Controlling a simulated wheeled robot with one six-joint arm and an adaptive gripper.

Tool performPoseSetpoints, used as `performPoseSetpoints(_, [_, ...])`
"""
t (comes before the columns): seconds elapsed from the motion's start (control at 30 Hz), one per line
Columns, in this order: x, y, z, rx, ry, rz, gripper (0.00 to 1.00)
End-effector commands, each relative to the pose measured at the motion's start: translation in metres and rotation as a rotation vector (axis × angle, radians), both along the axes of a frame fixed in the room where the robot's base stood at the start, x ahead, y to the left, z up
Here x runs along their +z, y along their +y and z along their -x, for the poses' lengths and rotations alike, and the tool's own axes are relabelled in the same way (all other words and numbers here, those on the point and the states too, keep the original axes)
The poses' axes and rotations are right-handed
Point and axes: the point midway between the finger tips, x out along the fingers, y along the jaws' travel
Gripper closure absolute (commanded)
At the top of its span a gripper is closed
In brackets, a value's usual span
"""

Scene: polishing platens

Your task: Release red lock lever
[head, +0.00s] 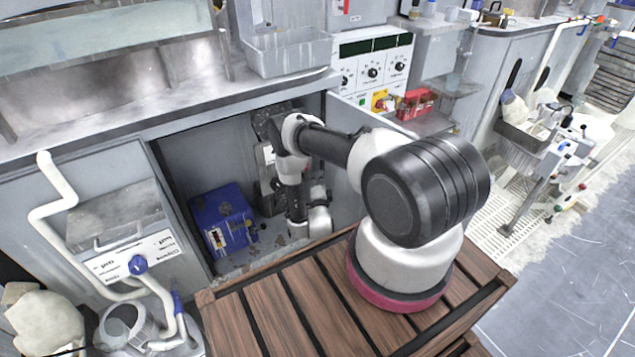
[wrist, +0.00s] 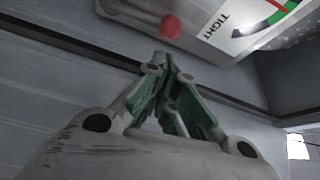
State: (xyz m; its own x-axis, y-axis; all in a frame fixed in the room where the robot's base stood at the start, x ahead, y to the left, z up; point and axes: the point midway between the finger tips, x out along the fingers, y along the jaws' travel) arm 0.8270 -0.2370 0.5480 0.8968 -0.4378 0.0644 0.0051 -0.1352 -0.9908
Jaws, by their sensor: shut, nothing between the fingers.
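The lock lever shows in the wrist view as a metal bar ending in a round red knob (wrist: 170,27), at the top of the picture. Beside it, to the right, is a white label (wrist: 240,20) reading "TIGHT", with a green and red arc on it. My gripper (wrist: 160,58) is shut and empty, its green-padded fingers pointing up toward the knob. The fingertips appear just below the knob in the picture, apart from it; the depth gap is hard to tell. In the head view I cannot make out the lever or the fingers; my arm reaches into the open cabinet bay.
A blue box (head: 222,217) stands inside the bay, left of my arm. The grey counter (head: 190,108) edges the bay above. A control panel (head: 372,68) with dials is at the right, and a slatted wooden surface (head: 290,300) lies in front.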

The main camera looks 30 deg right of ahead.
Motion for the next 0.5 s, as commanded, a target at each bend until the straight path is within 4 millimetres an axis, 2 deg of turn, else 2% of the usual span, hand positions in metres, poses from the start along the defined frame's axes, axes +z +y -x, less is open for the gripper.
performPoseSetpoints(0.2, [0.003,-0.016,-0.032,0.000,-0.002,0.000,1.00])
performPoseSetpoints(0.5, [0.003,-0.023,-0.047,0.000,0.000,0.001,1.00])
